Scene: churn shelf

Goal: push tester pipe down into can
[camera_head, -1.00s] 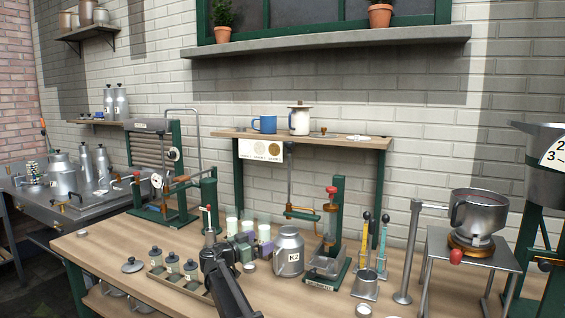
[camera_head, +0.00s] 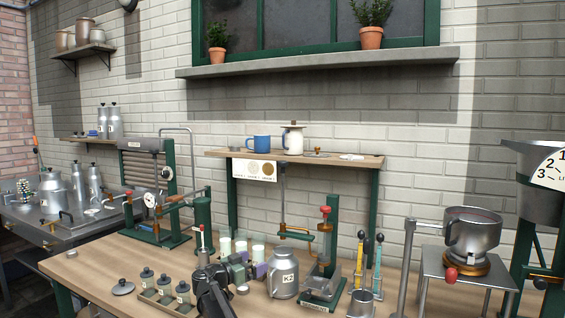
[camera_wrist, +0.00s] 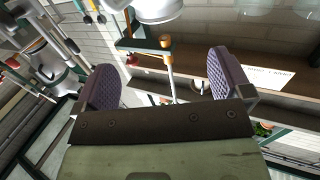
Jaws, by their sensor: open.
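The can (camera_head: 284,277), a grey metal vessel marked K2, stands on the bench. The tester pipe appears to be the thin upright rod (camera_head: 283,198) below the small shelf, with a copper-coloured arm near its lower end. Its bottom is above or behind the can; I cannot tell if it enters the mouth. My gripper (camera_head: 259,263) is left of the can, open and empty, with purple pads. In the wrist view, my gripper (camera_wrist: 165,82) has its pads wide apart. The rod (camera_wrist: 171,75) shows beyond them, in the gap, apart from both.
A green stand with a red knob (camera_head: 325,210) is right of the can. Lidded jars in a wooden tray (camera_head: 150,294) and pale cups (camera_head: 226,246) are near my arm. The shelf (camera_head: 335,160) overhangs the bench. A pot (camera_head: 472,235) stands far right.

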